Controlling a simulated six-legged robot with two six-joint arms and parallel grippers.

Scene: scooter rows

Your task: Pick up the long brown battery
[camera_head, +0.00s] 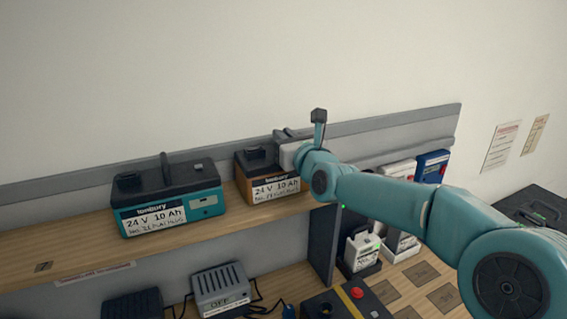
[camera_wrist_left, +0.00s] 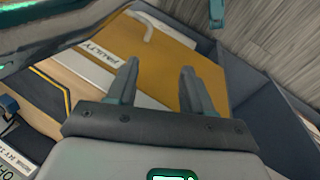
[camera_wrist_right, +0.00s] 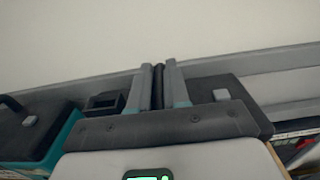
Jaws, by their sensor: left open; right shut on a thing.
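The brown battery (camera_head: 273,187) has a black top and a white "24 V 10 Ah" label. It appears to stand upright on the wooden shelf, right of the teal battery (camera_head: 170,206). My right gripper (camera_head: 284,140) is at its top. In the right wrist view my right gripper (camera_wrist_right: 158,88) is shut on a dark upright bar, the battery's handle, with the black top (camera_wrist_right: 213,90) behind it. My arm hides the battery's right end in the head view. My left gripper (camera_wrist_left: 158,82) is open and empty above a mustard surface (camera_wrist_left: 165,65) marked "FAULTY".
A grey rail (camera_head: 400,128) runs along the wall behind the shelf. Below stand a grey charger (camera_head: 219,284), a white battery (camera_head: 362,250) and a box with a red button (camera_head: 357,293).

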